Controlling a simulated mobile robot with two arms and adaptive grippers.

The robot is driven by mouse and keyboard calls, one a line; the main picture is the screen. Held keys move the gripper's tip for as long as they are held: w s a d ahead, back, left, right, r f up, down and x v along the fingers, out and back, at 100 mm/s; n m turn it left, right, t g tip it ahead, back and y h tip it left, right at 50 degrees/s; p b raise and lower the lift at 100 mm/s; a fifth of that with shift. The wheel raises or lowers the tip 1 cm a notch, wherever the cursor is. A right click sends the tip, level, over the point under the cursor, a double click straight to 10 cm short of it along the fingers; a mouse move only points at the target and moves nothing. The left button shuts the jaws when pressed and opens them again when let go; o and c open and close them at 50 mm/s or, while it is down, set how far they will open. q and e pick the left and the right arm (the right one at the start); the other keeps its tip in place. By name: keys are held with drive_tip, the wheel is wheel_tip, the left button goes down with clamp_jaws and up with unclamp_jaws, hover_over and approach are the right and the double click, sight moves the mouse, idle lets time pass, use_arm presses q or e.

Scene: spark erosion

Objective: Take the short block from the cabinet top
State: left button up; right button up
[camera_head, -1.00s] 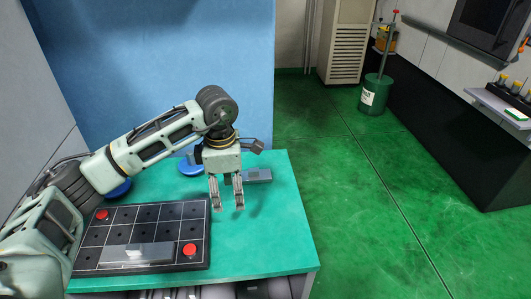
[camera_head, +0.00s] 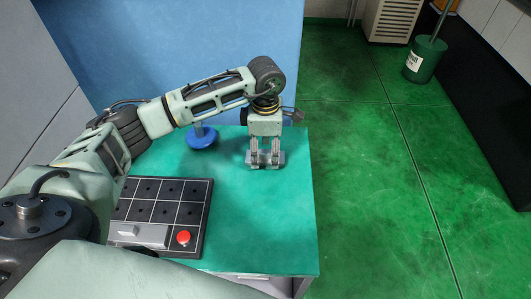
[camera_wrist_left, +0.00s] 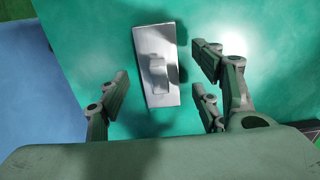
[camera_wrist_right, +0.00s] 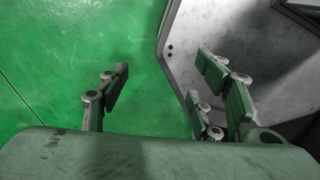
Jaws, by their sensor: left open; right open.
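The short block, a grey metal block with a raised step on it, lies on the green cabinet top (camera_head: 240,230). In the head view the short block (camera_head: 282,158) is mostly hidden behind my left gripper (camera_head: 264,165). In the left wrist view the block (camera_wrist_left: 168,37) lies between the fingers of my left gripper (camera_wrist_left: 158,92), which are open and apart from it on both sides. My right gripper (camera_wrist_right: 158,90) shows only in its own wrist view, open and empty, with green floor and a grey panel beyond it.
The right front of the top is clear.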

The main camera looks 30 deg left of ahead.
use_arm(q)
drive_tip(key=shift+f, duration=0.8)
drive_tip(key=shift+c, duration=0.4)
drive_tip(key=c, duration=1.3)
drive_tip(key=shift+c, duration=0.6)
use_arm(e)
drive_tip(key=shift+w+a+r, duration=0.1)
drive_tip(key=shift+w+r, duration=0.15)
drive_tip(key=shift+w, duration=0.25)
use_arm(q)
drive_tip(key=shift+r, duration=0.15)
use_arm(e)
drive_tip(key=shift+w, duration=0.1)
